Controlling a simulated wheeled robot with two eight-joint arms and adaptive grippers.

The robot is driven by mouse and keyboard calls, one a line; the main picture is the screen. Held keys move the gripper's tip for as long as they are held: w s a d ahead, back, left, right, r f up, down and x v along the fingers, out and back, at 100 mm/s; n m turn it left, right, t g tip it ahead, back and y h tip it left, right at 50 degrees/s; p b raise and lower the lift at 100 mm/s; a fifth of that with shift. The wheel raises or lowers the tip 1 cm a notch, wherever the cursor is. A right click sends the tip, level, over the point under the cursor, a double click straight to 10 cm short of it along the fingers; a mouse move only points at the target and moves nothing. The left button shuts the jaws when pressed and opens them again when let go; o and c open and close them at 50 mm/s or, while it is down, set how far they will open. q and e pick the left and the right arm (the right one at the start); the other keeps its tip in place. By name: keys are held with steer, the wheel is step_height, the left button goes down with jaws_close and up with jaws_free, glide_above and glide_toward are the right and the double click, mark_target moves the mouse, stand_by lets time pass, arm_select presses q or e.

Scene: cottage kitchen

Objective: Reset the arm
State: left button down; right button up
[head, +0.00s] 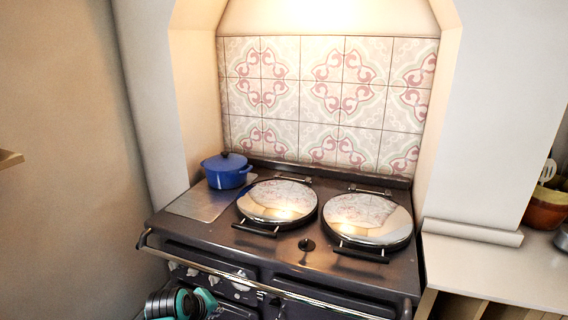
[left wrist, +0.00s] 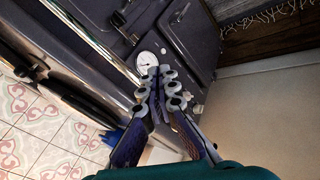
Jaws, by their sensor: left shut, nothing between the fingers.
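My left gripper (head: 158,304) shows at the bottom left of the head view, in front of the dark range cooker's front. In the left wrist view my left gripper (left wrist: 159,72) has its fingers together with nothing between them. Its tips lie in the picture close to the round white gauge (left wrist: 147,61) on the cooker front. The teal part of my left arm shows beside the gripper in the head view. My right gripper is in neither view.
The range cooker (head: 300,262) has two closed round chrome lids and a front rail. A blue lidded pot (head: 227,172) stands at its back left. A pale counter (head: 490,268) with a brown pot (head: 546,208) is at the right. Wall borders the left side.

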arm_select(q)
steer(key=s+r+m+y, duration=0.1)
steer(key=s+m, duration=0.7)
steer(key=s, duration=0.8)
steer(key=shift+s+m, duration=0.2)
steer(key=shift+m, duration=0.2)
